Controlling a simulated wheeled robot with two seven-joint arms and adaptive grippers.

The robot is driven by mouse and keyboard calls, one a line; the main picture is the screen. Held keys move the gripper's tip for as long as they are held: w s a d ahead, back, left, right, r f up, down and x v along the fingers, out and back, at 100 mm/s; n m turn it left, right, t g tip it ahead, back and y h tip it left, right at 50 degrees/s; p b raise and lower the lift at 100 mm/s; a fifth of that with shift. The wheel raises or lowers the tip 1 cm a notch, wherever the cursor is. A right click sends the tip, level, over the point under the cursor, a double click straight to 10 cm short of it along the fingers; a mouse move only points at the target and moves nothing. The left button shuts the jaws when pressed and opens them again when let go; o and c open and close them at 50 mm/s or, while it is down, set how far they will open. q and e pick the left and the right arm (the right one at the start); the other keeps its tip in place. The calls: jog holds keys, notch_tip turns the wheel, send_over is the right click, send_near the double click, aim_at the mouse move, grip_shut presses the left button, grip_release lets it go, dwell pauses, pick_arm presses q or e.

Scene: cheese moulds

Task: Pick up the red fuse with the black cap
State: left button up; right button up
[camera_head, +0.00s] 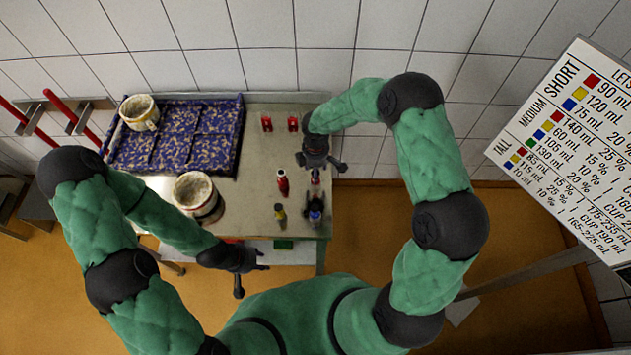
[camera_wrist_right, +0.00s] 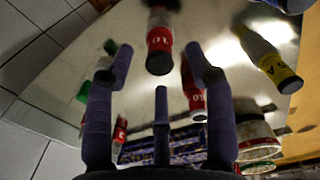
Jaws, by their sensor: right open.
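A red fuse (camera_wrist_right: 159,42) with a white band and a dark end lies ahead of my right gripper in the right wrist view. In the head view it appears to be the red piece (camera_head: 315,176) just below that gripper. My right gripper (camera_head: 321,167) is open and empty above the table's right side; its fingers (camera_wrist_right: 160,65) stand apart, not touching the fuse. My left gripper (camera_head: 251,277) is open and empty, off the table's front edge.
A yellow-and-black fuse (camera_head: 280,212) and a blue one (camera_head: 316,214) stand nearer the front. Two red pieces (camera_head: 266,123) (camera_head: 293,123) stand at the back. A patterned blue tray (camera_head: 233,140) and two whitish pots (camera_head: 198,196) (camera_head: 139,112) occupy the left.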

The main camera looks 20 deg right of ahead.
jog(key=shift+f, duration=1.45)
grip_shut()
jog(key=shift+r, duration=0.15)
